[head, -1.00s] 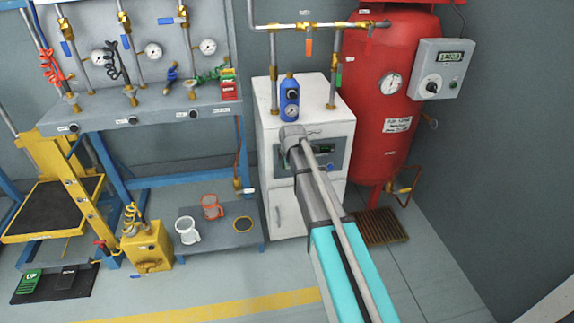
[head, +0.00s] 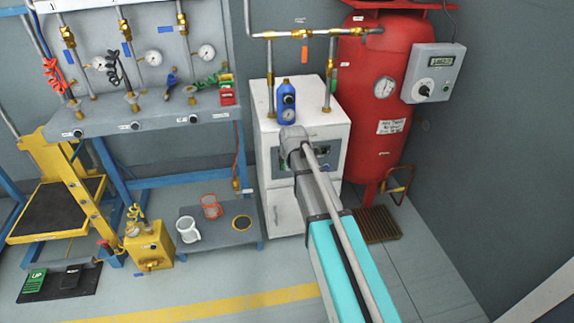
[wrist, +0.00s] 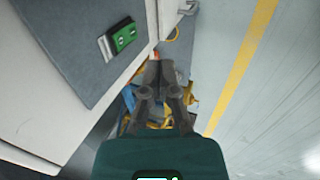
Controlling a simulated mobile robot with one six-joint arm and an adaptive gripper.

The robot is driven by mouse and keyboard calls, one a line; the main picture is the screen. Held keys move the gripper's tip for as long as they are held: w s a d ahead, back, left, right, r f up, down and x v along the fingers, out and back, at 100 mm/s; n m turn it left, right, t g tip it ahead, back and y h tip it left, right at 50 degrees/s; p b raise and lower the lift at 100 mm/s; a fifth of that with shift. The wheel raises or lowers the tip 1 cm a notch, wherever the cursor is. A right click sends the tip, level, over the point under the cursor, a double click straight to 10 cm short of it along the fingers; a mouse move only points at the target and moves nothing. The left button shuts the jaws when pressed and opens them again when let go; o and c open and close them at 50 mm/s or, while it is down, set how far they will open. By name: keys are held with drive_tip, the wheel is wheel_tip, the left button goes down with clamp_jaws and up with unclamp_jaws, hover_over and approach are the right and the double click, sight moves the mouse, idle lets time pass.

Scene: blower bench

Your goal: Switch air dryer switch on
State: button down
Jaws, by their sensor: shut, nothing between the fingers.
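The air dryer is a white cabinet (head: 278,185) with a dark front panel, partly hidden behind my arm in the head view. In the wrist view its dark panel (wrist: 72,52) is at upper left and bears a green rocker switch (wrist: 124,37) in a pale frame. I cannot tell the switch's position. My gripper (wrist: 160,68) is shut and empty, to the lower right of the switch in the wrist view and apart from it. In the head view my gripper is hidden by my arm.
A red tank (head: 378,100) with a grey control box (head: 432,74) stands right of the dryer. A low grey table (head: 215,235) with mugs and a yellow box (head: 150,248) stand left. The floor in front is mostly clear.

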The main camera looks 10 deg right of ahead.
drive_tip(key=shift+p+v, duration=2.35)
drive_tip(key=shift+v, duration=0.5)
drive_tip(key=shift+w, duration=0.15)
